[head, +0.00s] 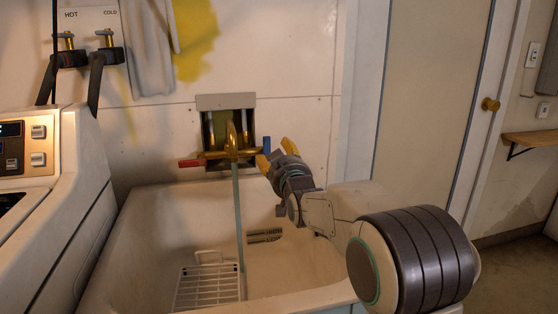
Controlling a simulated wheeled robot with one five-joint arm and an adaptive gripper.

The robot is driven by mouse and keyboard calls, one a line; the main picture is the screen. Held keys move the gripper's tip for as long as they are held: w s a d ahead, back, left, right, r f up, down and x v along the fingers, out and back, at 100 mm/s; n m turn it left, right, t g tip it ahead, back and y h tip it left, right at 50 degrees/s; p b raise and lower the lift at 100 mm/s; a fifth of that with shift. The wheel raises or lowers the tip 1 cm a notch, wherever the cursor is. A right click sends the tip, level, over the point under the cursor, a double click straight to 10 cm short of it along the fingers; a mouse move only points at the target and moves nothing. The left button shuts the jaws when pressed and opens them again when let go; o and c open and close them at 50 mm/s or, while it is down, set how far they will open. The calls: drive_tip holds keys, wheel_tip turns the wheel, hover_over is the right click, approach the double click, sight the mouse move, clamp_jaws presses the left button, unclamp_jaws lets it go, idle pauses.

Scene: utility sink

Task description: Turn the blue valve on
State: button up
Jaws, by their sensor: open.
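The blue valve handle (267,145) stands upright at the right end of the brass faucet (231,148) in the wall recess above the sink. My gripper (275,155) is just right of it and below, reaching in from the right with its yellow fingertips apart. One fingertip is close to the lower end of the blue handle; I cannot tell whether they touch. The red valve handle (191,162) lies level at the faucet's left end. A thin pale blue-green strand (239,225) runs from the faucet down into the sink; I cannot tell whether it is water or a hose.
The white sink basin (150,245) lies below, with a wire rack (208,286) in it. A white washing machine (75,195) stands at the left. Hot and cold hose taps (85,55) are on the wall above it. A door (430,90) and small shelf (535,138) are at the right.

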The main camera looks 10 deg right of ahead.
drive_tip(key=shift+s, duration=0.65)
drive_tip(key=s+r+g+p, duration=0.3)
drive_tip(key=s+g+p, duration=0.2)
drive_tip(key=s+p, duration=0.5)
drive_tip(key=s+r+g+p, duration=0.4)
drive_tip(key=s+p, duration=0.6)
drive_tip(key=s, duration=0.8)
drive_tip(key=s+r+g+p, duration=0.3)
drive_tip(key=s+g+p, duration=0.2)
drive_tip(key=s+p, duration=0.5)
drive_tip(key=s, duration=0.4)
drive_tip(key=shift+d+r+g, duration=0.15)
drive_tip(key=shift+d+g, duration=0.05)
drive_tip(key=shift+g, duration=0.1)
